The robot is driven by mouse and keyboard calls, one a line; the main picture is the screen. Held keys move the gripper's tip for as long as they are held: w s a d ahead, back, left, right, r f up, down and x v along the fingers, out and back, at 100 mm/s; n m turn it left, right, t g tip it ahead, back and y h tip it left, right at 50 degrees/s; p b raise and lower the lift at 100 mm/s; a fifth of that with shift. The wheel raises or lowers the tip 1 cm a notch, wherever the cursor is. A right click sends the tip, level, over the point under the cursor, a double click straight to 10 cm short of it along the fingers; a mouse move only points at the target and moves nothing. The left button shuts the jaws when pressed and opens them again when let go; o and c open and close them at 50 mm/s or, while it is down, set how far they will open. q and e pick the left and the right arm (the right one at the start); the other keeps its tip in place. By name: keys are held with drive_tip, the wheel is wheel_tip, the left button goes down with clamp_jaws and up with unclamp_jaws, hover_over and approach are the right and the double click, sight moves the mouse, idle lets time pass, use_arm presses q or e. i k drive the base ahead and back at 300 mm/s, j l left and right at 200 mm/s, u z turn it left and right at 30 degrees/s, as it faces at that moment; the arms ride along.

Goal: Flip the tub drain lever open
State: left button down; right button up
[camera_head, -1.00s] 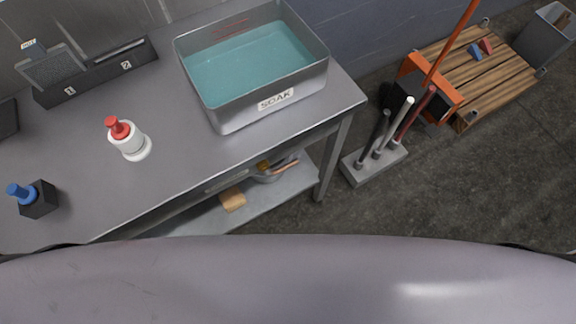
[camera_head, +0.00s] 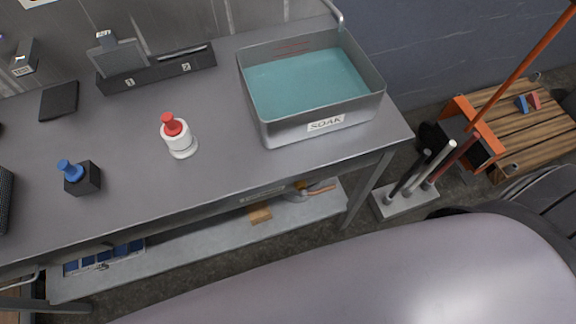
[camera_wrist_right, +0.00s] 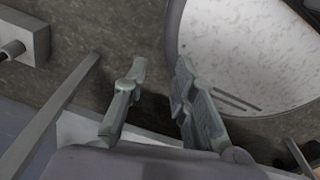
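The tub (camera_head: 262,122) is a grey metal basin labelled SOAK, holding teal water at the right end of the workbench (camera_head: 215,190). I cannot make out a drain lever on its visible sides in the head view. My right gripper (camera_wrist_right: 160,70) shows in the right wrist view with its two fingers apart and nothing between them. It is not visible in the head view and appears clear of the tub. My left gripper is in neither current view.
A white bottle with a red top (camera_head: 178,140) and a black block with a blue top (camera_head: 82,178) stand on the bench. A tool stand (camera_head: 408,203) and a wooden pallet (camera_head: 515,115) are on the floor at right. The front middle bench is clear.

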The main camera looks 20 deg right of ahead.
sight(320, 191)
drive_tip(key=u, duration=0.55)
drive_tip(key=k+l, duration=0.25)
drive_tip(key=l, duration=0.15)
drive_tip(key=k+l, duration=0.2)
drive_tip(key=l, duration=0.15)
drive_tip(key=k+l, duration=0.25)
drive_tip(key=l, duration=0.15)
drive_tip(key=k+l, duration=0.25)
drive_tip(key=l, duration=0.15)
